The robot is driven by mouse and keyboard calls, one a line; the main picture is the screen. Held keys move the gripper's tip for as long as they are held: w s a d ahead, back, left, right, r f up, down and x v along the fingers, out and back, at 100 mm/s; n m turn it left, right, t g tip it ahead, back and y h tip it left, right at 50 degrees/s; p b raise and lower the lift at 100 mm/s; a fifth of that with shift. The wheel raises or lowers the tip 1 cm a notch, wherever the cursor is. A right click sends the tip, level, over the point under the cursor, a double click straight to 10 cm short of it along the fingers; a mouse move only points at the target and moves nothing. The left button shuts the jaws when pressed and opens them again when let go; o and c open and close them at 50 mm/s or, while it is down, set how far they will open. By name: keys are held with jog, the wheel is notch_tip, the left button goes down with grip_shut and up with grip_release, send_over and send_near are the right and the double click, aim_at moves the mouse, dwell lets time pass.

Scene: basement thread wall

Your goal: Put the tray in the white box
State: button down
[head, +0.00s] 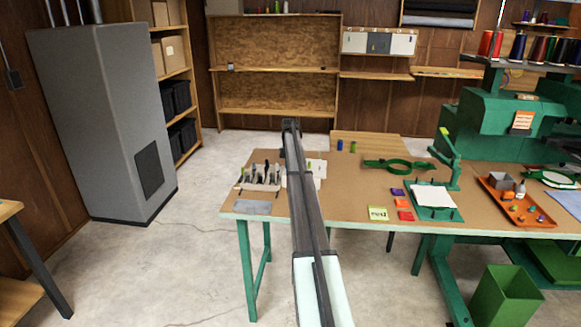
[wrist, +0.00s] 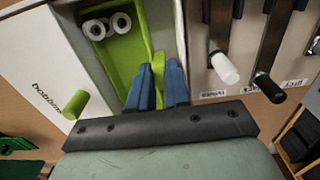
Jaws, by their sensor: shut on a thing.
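The green tray (wrist: 112,66) holds two white spools (wrist: 108,26) in the wrist view. My gripper (wrist: 157,82) has blue fingertips and is shut on the tray's near end. The white box (wrist: 32,50) has lettering that looks like "bobbins" and a green knob (wrist: 75,106). Its pale walls show on both sides of the tray. I cannot tell whether the tray rests on its floor. In the head view my arm covers the gripper and tray; part of the white box (head: 318,168) shows just right of the arm.
A tool rack (head: 258,178) stands close beside the box; its handles (wrist: 224,68) are near my gripper in the wrist view.

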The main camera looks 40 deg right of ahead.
jog(key=shift+f, duration=0.1)
jog(key=c, duration=1)
grip_release()
jog(key=shift+w+a, duration=0.1)
jog(key=shift+w+r, duration=0.15)
jog(key=shift+r, duration=1.7)
jog(key=shift+s+r, duration=0.2)
jog(key=shift+r, duration=1.45)
